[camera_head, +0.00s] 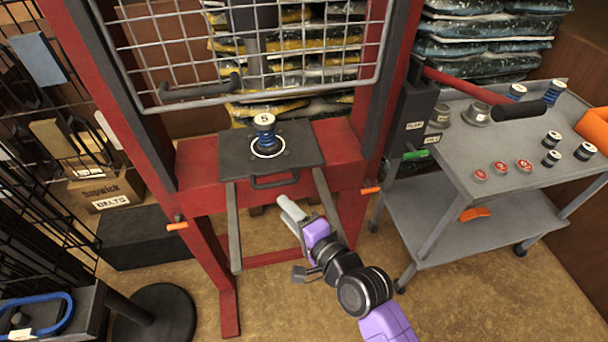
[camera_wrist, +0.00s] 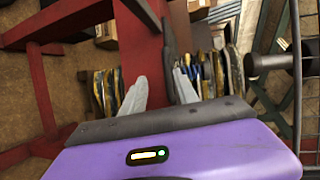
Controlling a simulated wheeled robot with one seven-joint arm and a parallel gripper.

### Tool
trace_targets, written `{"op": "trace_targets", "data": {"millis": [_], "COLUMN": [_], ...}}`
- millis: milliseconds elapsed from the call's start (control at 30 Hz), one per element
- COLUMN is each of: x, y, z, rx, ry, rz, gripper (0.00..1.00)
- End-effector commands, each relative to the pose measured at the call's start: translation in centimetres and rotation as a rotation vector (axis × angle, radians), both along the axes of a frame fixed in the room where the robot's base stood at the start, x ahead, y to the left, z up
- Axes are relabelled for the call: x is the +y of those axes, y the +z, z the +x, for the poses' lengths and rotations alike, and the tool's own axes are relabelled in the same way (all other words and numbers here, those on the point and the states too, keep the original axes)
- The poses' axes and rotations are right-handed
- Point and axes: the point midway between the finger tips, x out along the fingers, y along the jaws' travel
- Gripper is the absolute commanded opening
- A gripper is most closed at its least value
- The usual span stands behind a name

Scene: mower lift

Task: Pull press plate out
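The press plate (camera_head: 226,153) is a dark flat plate on the red press frame, with a bar handle (camera_head: 275,182) on its front edge. A spool-shaped part marked 5 (camera_head: 265,135) stands upright on the plate, inside a white ring. My gripper (camera_head: 288,207) is below and in front of the handle, apart from it. In the wrist view my gripper (camera_wrist: 160,75) shows two grey fingers spread apart with nothing between them. The red frame (camera_wrist: 142,50) is beyond the fingers there.
A wire mesh guard (camera_head: 240,50) hangs above the plate. Two grey rails (camera_head: 234,225) slope down in front of it. A grey cart (camera_head: 480,150) with several small parts stands at right. A black round stand (camera_head: 165,315) is at lower left.

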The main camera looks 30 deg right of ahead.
Motion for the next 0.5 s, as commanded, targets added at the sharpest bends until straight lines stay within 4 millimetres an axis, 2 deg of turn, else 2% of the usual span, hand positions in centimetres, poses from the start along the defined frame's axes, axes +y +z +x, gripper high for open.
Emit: {"op": "trace_targets", "data": {"millis": [33, 333, 500], "x": [-0.2, -0.1, 0.1], "y": [0.2, 0.5, 0.0], "z": [1.0, 3.8, 6.3], "rx": [-0.004, -0.001, -0.002], "ry": [-0.001, 0.002, 0.003], "rz": [0.028, 0.083, 0.082], "gripper": [0.36, 0.36, 0.36]}}
